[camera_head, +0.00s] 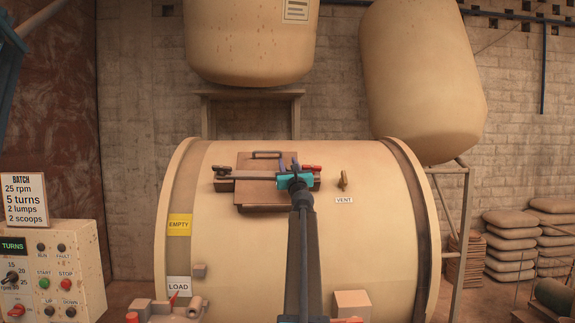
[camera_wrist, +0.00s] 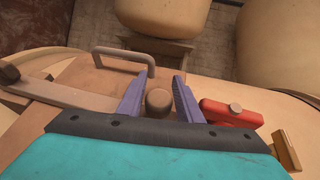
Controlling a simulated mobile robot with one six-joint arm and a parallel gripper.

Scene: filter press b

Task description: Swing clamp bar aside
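The clamp bar (camera_head: 250,175) lies level across the brown hatch cover (camera_head: 262,206) on the drum. Its left end is at a dark pivot (camera_head: 222,171); its right part is hidden behind my gripper. The bar (camera_wrist: 65,92) also shows in the wrist view, with a round brown knob (camera_wrist: 158,101) near its right end. My gripper (camera_head: 289,163) is over the bar's right part. In the wrist view its purple fingers (camera_wrist: 158,82) are apart, one on each side of the knob; I cannot tell whether they touch it. A red latch block (camera_wrist: 230,112) sits just right of the right finger.
The hatch cover has a raised handle (camera_head: 266,154) behind the bar. A brass vent handle (camera_head: 343,180) stands right of the hatch. A control panel (camera_head: 52,270) is at the left. Large tanks (camera_head: 250,45) hang behind, and stacked sacks (camera_head: 512,240) stand at the right.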

